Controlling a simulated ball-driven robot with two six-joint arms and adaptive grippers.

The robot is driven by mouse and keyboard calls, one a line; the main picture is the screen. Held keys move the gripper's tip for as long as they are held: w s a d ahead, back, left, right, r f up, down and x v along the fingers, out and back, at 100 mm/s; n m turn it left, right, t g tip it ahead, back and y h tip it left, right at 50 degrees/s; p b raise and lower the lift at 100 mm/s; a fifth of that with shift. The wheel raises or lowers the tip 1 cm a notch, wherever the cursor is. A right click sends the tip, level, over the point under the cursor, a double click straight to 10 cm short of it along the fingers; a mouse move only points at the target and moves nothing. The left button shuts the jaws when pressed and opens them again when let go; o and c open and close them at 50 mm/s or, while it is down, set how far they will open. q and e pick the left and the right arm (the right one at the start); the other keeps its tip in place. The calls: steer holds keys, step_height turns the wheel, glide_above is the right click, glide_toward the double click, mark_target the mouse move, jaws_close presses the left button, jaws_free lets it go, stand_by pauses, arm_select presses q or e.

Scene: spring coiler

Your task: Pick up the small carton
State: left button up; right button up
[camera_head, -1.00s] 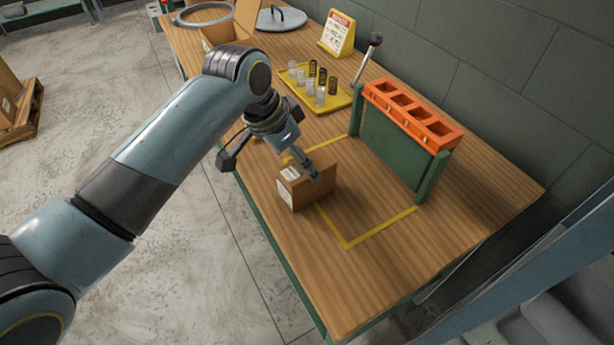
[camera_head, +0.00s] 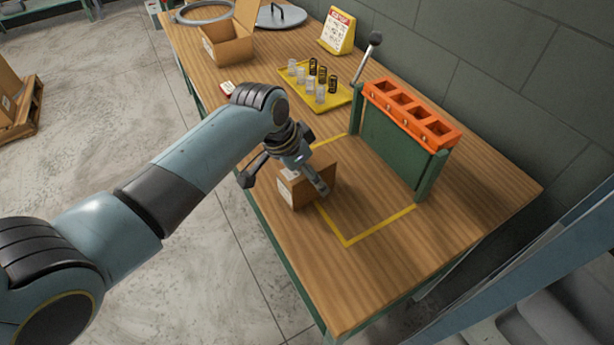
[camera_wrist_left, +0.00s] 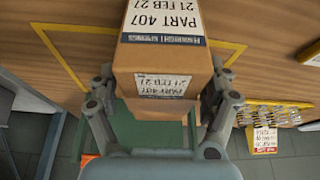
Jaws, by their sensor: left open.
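The small carton (camera_head: 287,196) is a brown box with a white label, standing on the wooden bench at the left edge of a yellow-taped outline. My left gripper (camera_head: 310,176) is low at the carton in the head view and partly covers it. In the left wrist view the carton (camera_wrist_left: 166,60) shows "PART 407" labels on two faces. The open fingers of my left gripper (camera_wrist_left: 164,85) stand on either side of it. Whether they touch it I cannot tell. My right gripper is not in view.
A green fixture with an orange slotted top (camera_head: 412,115) and a lever stands right of the carton. Behind are a yellow tray (camera_head: 335,100) of springs, a yellow sign (camera_head: 338,32) and an open cardboard box (camera_head: 228,45). The front of the bench (camera_head: 360,290) is clear.

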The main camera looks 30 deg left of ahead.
arm_select(q)
steer(key=shift+f, duration=0.2)
steer(key=shift+c, duration=0.2)
jaws_close()
stand_by(0.6)
steer(key=shift+r, duration=0.2)
